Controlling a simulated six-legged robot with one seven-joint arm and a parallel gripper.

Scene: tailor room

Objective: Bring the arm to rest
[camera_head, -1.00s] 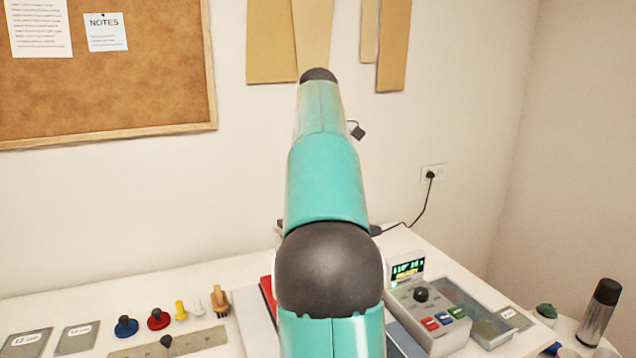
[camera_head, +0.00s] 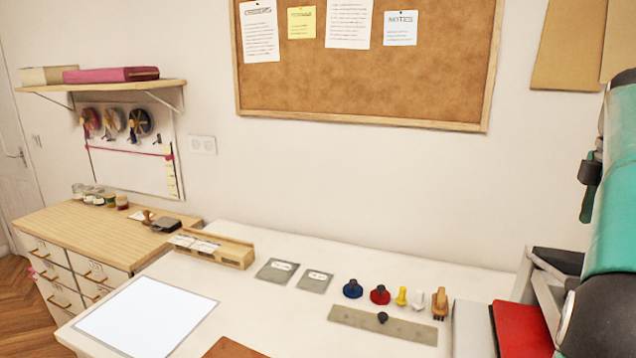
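My arm, teal with dark joints, stands at the right edge of the picture and is cut off by the frame. A small dark part (camera_head: 590,175) shows beside the upper link; I cannot tell whether it is a gripper finger. The opening of my gripper does not show. Nothing is seen held.
A white table (camera_head: 300,250) lies ahead with a metal strip (camera_head: 385,325), coloured knobs (camera_head: 380,294), grey cards (camera_head: 276,271), a wooden holder (camera_head: 225,252) and a red item (camera_head: 522,330) close to my arm. A wooden drawer cabinet (camera_head: 85,235) stands left. A corkboard (camera_head: 365,85) hangs behind.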

